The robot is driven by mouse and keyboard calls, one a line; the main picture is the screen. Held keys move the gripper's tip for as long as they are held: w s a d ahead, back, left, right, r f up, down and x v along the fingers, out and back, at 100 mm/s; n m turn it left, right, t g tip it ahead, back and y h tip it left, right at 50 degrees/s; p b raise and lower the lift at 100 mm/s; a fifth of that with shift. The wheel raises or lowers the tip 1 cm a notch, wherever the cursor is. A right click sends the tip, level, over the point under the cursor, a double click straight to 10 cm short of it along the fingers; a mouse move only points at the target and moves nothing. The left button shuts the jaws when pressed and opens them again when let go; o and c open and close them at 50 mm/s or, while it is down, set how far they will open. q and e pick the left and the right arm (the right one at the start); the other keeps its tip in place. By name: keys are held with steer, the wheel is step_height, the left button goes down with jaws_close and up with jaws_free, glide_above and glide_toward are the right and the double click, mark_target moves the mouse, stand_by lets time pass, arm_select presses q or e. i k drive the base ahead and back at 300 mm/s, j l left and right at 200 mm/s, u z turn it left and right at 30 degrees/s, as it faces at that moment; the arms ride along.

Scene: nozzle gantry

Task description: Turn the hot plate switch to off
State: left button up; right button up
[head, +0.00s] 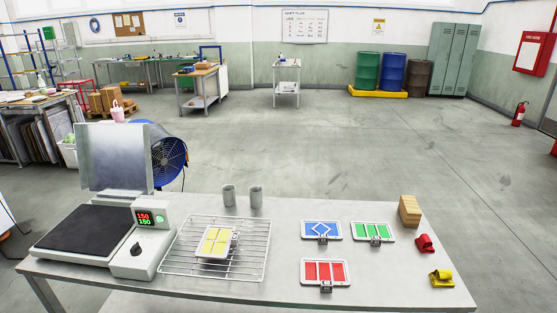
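The hot plate (88,233) stands at the left end of the grey table, with a flat black heating surface. Its light grey control box (143,258) is on its right side. The switch is a black knob (136,249) on the front of that box. A display (144,218) above it shows red 150 over green 150, and a round green light (159,219) glows beside the numbers. The knob's exact pointing direction is too small to tell. Neither of my grippers is in view.
A wire rack (256,257) with a yellow-patterned plate (216,241) lies right of the control box. Two grey cups (229,195) stand behind it. Blue, green and red framed plates (325,271) lie further right. An upright metal sheet (115,160) stands behind the hot plate.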

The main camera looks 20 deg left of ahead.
mark_target(136, 249)
steer(key=k+u, duration=0.1)
steer(key=u, duration=1.3)
